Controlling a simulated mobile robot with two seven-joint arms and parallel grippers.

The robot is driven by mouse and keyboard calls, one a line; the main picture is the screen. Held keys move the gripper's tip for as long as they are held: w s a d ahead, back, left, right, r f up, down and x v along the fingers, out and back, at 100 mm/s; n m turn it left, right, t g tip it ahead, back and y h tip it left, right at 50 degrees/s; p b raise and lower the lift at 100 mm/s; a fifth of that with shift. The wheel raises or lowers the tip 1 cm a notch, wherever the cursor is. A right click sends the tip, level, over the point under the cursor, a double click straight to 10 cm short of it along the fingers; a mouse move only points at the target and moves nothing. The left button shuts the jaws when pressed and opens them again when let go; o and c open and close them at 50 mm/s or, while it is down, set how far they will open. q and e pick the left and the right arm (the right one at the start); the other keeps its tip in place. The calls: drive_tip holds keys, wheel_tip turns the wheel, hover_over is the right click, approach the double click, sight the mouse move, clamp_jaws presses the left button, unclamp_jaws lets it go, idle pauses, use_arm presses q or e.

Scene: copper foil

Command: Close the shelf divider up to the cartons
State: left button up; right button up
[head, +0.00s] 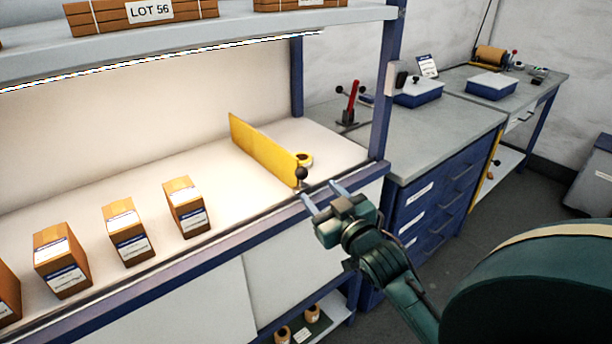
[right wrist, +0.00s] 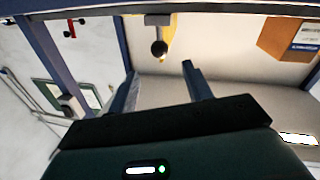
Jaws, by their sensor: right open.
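The yellow shelf divider (head: 262,148) stands upright on the lit shelf, with a dark round knob (head: 302,173) at its front end. Several brown cartons stand in a row to its left, the nearest being this carton (head: 186,207); a wide gap of bare shelf lies between them. My right gripper (head: 325,192) is open and empty, just in front of the shelf edge near the knob. In the right wrist view the knob (right wrist: 159,48) shows ahead between the open fingers (right wrist: 160,85), apart from them, and a carton (right wrist: 290,40) shows at the right. My left gripper is not in view.
A blue upright post (head: 386,80) stands at the shelf's right end. A grey-topped bench (head: 440,135) with blue drawers stands beyond. An upper shelf (head: 230,28) carries wooden boxes.

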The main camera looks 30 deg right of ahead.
sight(304, 176)
drive_tip(key=w, duration=0.5)
drive_tip(key=w+d, duration=0.1)
drive_tip(key=w, duration=0.1)
drive_tip(key=shift+w, duration=0.3)
drive_tip(key=shift+c, duration=0.3)
clamp_jaws()
